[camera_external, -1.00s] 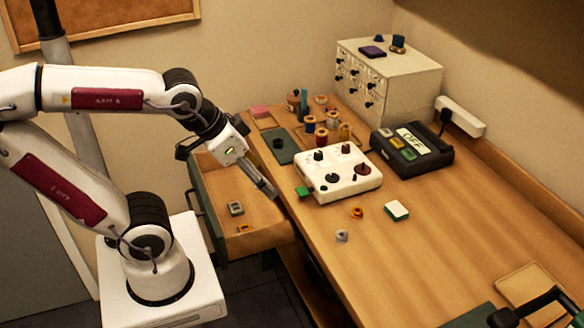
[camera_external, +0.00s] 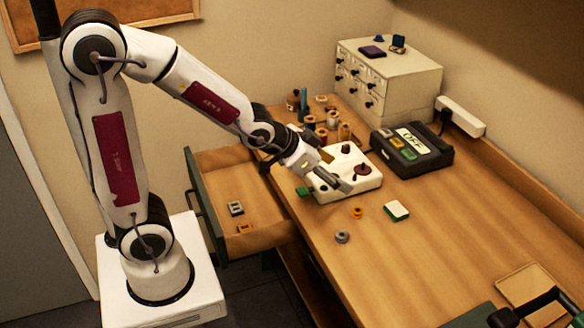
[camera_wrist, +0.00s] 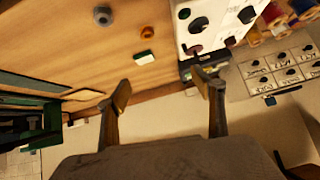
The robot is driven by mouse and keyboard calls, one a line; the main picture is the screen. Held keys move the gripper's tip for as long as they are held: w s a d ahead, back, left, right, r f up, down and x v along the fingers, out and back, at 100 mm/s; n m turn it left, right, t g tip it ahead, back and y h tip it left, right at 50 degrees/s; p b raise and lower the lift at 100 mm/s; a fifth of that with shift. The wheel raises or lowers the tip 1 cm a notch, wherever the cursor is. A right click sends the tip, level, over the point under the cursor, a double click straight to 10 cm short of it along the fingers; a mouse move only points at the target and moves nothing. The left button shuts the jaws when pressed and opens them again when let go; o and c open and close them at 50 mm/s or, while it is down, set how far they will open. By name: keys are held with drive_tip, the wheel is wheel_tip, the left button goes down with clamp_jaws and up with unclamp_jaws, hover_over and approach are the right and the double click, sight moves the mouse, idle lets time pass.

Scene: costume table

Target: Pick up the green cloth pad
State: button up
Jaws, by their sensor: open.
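A small block-like pad with a white top and green sides (camera_external: 396,211) lies on the table, right of the white control box. It may be the green cloth pad; I cannot tell its material. In the wrist view the pad (camera_wrist: 145,57) lies beyond the fingertips, nearer the left one in height than touching it. My gripper (camera_external: 336,171) is open and empty, above the white control box, left of and apart from the pad. Its two fingers (camera_wrist: 163,88) are spread wide in the wrist view.
The white control box (camera_external: 357,184) has dark knobs. An orange ring (camera_external: 357,212) and a grey ring (camera_external: 342,237) lie near the pad. The front table is mostly clear.

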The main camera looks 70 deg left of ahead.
drive_tip(key=m+t+h, duration=0.1)
drive_tip(key=t+h, duration=0.1)
approach(397, 210)
drive_tip(key=shift+s+a+r, duration=0.2)
drive_tip(key=shift+s+a, duration=0.1)
drive_tip(key=shift+a, duration=0.25)
drive_tip(key=shift+w+d+f+t+h, duration=0.3)
drive_tip(key=shift+d+f+h, duration=0.1)
drive_tip(key=shift+f, duration=0.25)
drive_tip(key=shift+x, duration=1.25)
drive_tip(key=shift+w+a, duration=0.1)
drive_tip(key=shift+w, duration=0.05)
drive_tip(key=shift+x, duration=2.5)
drive_tip(key=c, duration=1.2)
